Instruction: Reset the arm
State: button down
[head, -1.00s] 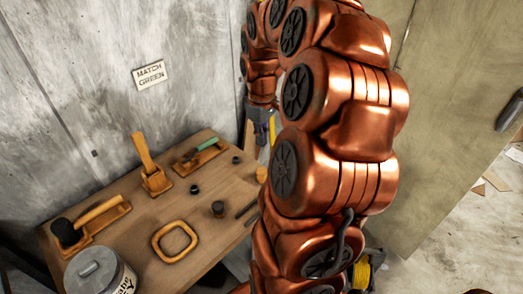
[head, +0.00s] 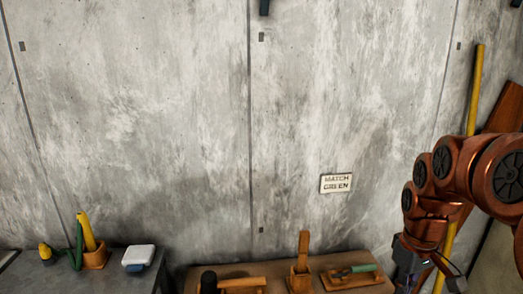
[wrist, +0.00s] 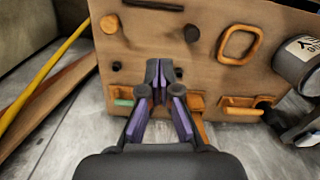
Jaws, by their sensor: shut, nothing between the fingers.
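My arm is at the right edge of the head view, bent downward, with my gripper (head: 408,272) low at the lower right and its tips near the bottom edge. In the wrist view my gripper (wrist: 160,78) has its purple-sided fingers together at the tips, with nothing between them. Behind the fingertips in that view is the wooden table (wrist: 150,45); I cannot tell how far it is from them.
The table holds a green-handled tool (head: 355,270), an upright wooden handle (head: 302,250), a black-headed mallet (head: 209,281) and a wooden ring (wrist: 239,44). A canister (wrist: 297,62) stands nearby. A yellow pole (head: 474,90) leans by my arm. A grey counter (head: 100,276) is at left.

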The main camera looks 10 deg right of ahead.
jog(key=s+a+f+m+g+p, duration=0.1)
jog(key=s+a+f+p, duration=0.1)
jog(key=s+a, duration=1.4)
jog(key=shift+s+a+m, duration=0.15)
jog(key=shift+a+m, duration=0.15)
jog(key=shift+a, duration=0.45)
